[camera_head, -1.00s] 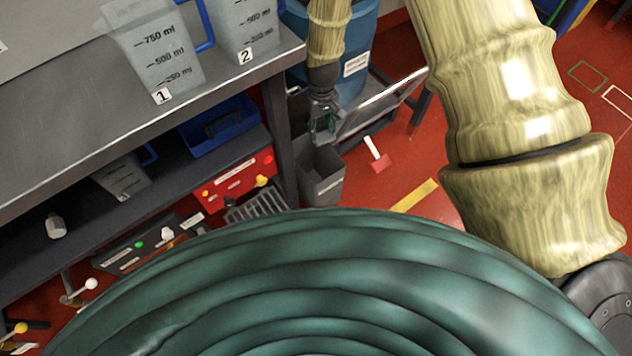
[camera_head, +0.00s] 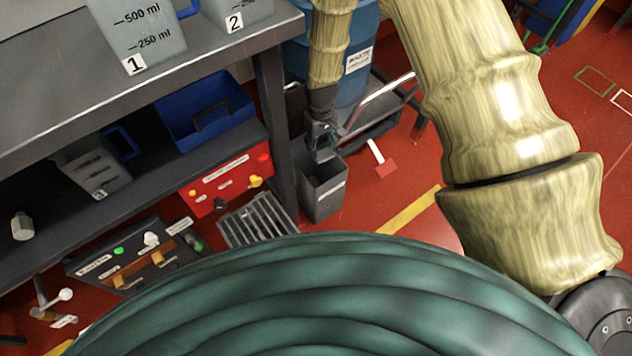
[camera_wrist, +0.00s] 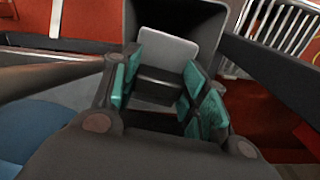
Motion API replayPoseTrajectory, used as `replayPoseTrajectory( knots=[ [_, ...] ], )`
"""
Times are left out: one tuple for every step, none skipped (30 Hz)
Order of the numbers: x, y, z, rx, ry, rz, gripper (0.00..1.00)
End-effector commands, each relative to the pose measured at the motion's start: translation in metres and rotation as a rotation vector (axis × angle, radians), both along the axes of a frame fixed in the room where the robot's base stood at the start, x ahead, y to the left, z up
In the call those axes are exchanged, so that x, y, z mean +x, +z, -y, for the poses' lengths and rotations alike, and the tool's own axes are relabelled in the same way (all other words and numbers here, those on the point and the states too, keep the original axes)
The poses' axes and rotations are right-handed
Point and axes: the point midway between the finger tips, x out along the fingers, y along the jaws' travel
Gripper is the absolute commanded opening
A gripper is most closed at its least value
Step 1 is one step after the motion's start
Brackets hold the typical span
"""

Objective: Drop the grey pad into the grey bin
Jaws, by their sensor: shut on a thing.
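The grey pad (camera_wrist: 168,49) is a flat, light grey, rounded square in the wrist view. My gripper (camera_wrist: 163,78) is shut on it, with the teal finger pads at its two sides. The grey bin (camera_head: 322,196) is a dark, open-topped box on the red floor beside the bench leg. In the head view my gripper (camera_head: 322,142) points down just above the bin's opening. In the wrist view the pad shows in front of the bin's dark inside (camera_wrist: 207,22). The pad's height relative to the rim is hard to tell.
A blue waste drum (camera_head: 359,28) on a dark stand is close behind my gripper. The bench leg (camera_head: 273,120) stands just left of the bin, with a floor grate (camera_head: 257,220) nearby. A red-and-white scraper-like thing (camera_head: 381,160) lies to the right.

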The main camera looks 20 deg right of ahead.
Motion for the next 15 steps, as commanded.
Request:
replayPoseTrajectory(
  knots=[
    [0.0, -0.01, 0.0, 0.0, 0.0, 0.0, 0.14],
    [0.0, -0.013, 0.0, 0.0, 0.0, 0.0, 0.14],
    [0.0, -0.017, 0.0, 0.0, 0.0, 0.0, 0.14],
    [0.0, -0.02, 0.0, 0.0, 0.0, 0.0, 0.14],
    [0.0, -0.024, 0.0, 0.0, 0.0, 0.0, 0.14],
    [0.0, -0.028, 0.0, 0.0, 0.0, 0.0, 0.14],
    [0.0, -0.03, 0.0, 0.0, 0.0, 0.0, 0.14],
    [0.0, -0.033, 0.0, 0.0, 0.0, 0.0, 0.14],
    [0.0, -0.036, 0.0, 0.0, 0.0, 0.0, 0.14],
    [0.0, -0.038, 0.0, 0.0, 0.0, 0.0, 0.14],
    [0.0, -0.039, 0.0, 0.0, 0.0, 0.0, 0.14],
    [0.0, -0.041, 0.0, 0.0, 0.0, 0.0, 0.14],
    [0.0, -0.042, 0.0, 0.0, 0.0, 0.0, 0.14],
    [0.0, -0.043, 0.0, 0.0, 0.0, 0.0, 0.14],
    [0.0, -0.043, 0.0, 0.0, 0.0, 0.0, 0.14]
  ],
)
